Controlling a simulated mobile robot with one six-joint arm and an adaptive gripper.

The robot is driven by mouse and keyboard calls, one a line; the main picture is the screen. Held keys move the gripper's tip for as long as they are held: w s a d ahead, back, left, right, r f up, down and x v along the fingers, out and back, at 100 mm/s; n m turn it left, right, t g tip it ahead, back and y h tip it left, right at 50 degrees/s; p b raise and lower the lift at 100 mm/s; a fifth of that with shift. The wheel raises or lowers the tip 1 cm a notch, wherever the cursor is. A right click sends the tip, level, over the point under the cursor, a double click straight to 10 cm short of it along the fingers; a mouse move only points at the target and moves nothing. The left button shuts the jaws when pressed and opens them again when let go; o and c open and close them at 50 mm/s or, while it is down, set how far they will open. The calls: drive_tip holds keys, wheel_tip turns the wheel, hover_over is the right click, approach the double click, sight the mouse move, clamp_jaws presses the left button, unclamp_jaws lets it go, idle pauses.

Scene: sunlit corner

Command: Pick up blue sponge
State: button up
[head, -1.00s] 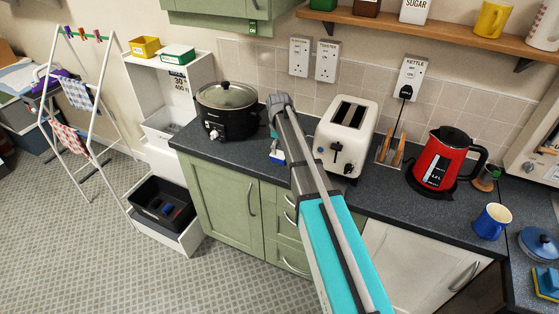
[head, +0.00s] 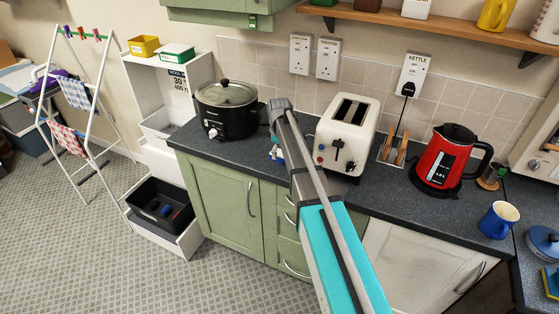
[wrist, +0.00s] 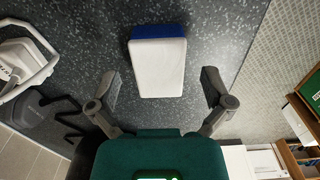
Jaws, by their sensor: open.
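A blue and white sponge (wrist: 158,68) lies on the dark speckled worktop in the wrist view, white face toward the camera and blue along its far side. My gripper (wrist: 161,84) is open, one finger on each side of the sponge's near part, with gaps on both sides. Whether the fingertips are level with the sponge in height, I cannot tell. In the head view my arm hides most of the gripper, and only a small blue and white patch (head: 277,153) shows left of the arm, between the slow cooker and the toaster.
A black slow cooker (head: 226,108) stands left of my arm and a cream toaster (head: 346,135) close on its right. A red kettle (head: 446,160) and blue mug (head: 498,220) stand further right. A blue and yellow block (head: 551,283) is at the right edge.

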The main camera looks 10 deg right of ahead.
drive_tip(key=shift+f+b, duration=0.55)
drive_tip(key=shift+f, duration=0.25)
drive_tip(key=c, duration=1)
drive_tip(key=shift+o, duration=0.2)
drive_tip(key=shift+r, duration=0.15)
wheel_tip(320, 180, up, 3)
drive_tip(key=p, duration=0.3)
drive_tip(key=s+r+p, duration=0.9)
drive_tip(key=s+p, duration=0.1)
drive_tip(key=s, duration=0.4)
drive_tip(key=shift+a+r, duration=0.2)
drive_tip(key=shift+r, duration=0.15)
